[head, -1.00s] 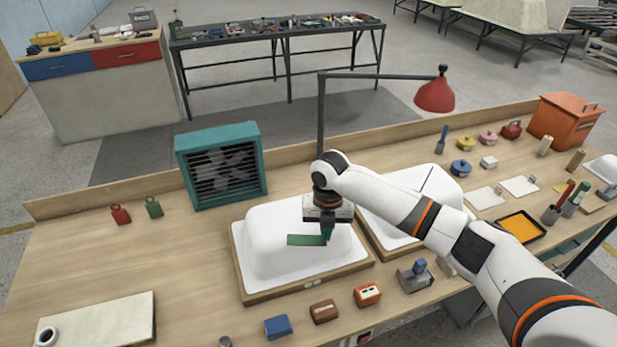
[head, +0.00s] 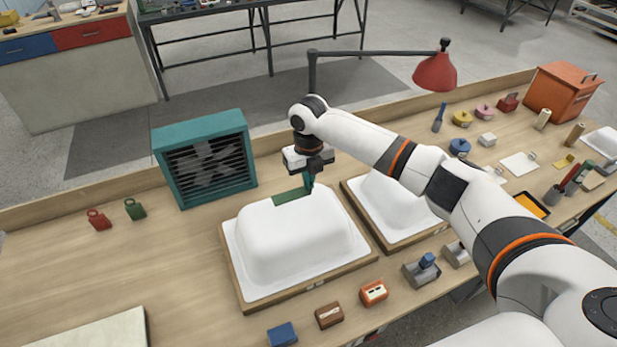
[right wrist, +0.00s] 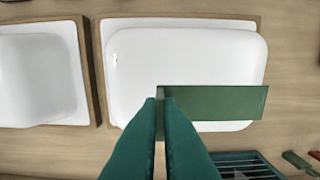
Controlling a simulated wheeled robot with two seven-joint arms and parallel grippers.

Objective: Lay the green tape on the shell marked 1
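My right gripper (head: 309,184) is shut on one end of a flat strip of green tape (head: 290,197). The strip is above the far edge of the nearer-left white shell (head: 295,238); I cannot tell whether it touches. In the right wrist view the fingers (right wrist: 165,98) pinch the tape (right wrist: 215,102), which overlaps the shell (right wrist: 185,62) along its fan-side edge. A second white shell (head: 382,205) is to the right, partly hidden by my right arm; it also shows in the right wrist view (right wrist: 40,75). No readable number shows on either shell. My left gripper is out of view.
A teal fan box (head: 205,160) stands behind and left of the shell. A red lamp (head: 436,72) overhangs behind my arm. Small blocks, including a blue one (head: 282,334), line the front edge. Tape rolls and an orange box (head: 563,92) are at right.

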